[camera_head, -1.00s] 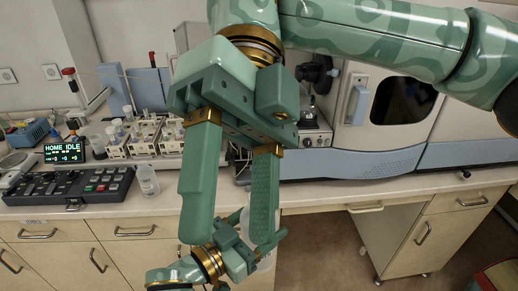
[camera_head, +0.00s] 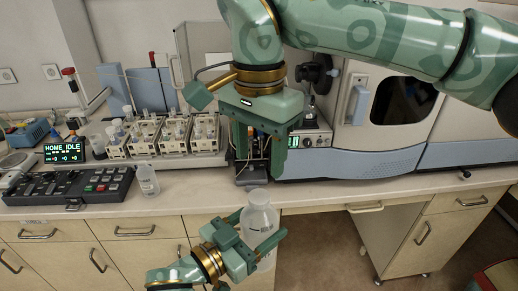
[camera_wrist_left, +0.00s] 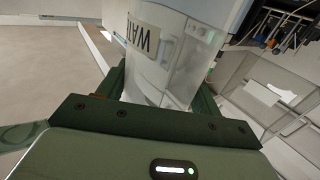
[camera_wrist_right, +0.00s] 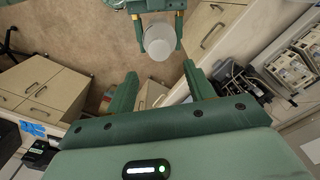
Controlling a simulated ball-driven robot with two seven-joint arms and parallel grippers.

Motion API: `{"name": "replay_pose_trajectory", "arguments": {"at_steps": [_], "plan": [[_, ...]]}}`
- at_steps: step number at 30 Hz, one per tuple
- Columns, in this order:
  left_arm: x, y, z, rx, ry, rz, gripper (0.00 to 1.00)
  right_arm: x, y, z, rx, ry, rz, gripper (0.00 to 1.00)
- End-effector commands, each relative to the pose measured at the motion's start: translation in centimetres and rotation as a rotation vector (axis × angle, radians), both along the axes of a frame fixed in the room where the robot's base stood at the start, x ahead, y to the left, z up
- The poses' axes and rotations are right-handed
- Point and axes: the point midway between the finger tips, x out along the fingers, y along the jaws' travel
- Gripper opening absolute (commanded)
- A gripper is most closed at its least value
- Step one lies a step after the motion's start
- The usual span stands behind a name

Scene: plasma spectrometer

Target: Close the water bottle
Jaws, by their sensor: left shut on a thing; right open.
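The water bottle (camera_head: 260,217) is a translucent white bottle, upright in my left gripper (camera_head: 258,232) in front of the counter edge. In the left wrist view its label (camera_wrist_left: 143,38) reads "WAT", upside down, and the bottle (camera_wrist_left: 165,75) sits between the fingers. The right wrist view shows the bottle's top (camera_wrist_right: 158,41) as a pale round shape beyond my right fingertips. I cannot tell whether a cap is seated on it. My right gripper (camera_head: 258,165) is open and empty, above and apart from the bottle.
Racks of small vessels (camera_head: 165,135) stand behind. The spectrometer (camera_head: 390,150) fills the back right. The air in front of the counter around the bottle is open.

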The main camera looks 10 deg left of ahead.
Motion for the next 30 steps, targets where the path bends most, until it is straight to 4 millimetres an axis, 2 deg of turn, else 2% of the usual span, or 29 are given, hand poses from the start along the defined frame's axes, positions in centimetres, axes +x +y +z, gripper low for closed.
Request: {"name": "replay_pose_trajectory", "arguments": {"at_steps": [7, 15, 21, 30], "plan": [[0.0, 0.0, 0.2, -0.003, -0.003, 0.0, 0.01, 0.0, 0.0, -1.0, -0.001, 0.004, -0.001, 0.53], [0.0, 0.0, 0.2, -0.003, -0.003, 0.0, 0.01, -0.1, 0.0, -5.1, 0.0, 0.005, -0.002, 0.53], [0.0, 0.0, 0.2, -0.003, -0.003, 0.0, 0.01, 0.0, 0.0, -7.4, -0.001, 0.003, -0.002, 0.53], [0.0, 0.0, 0.2, -0.003, -0.003, 0.0, 0.01, 0.0, 0.0, -8.0, 0.0, 0.001, -0.003, 0.53]]}}
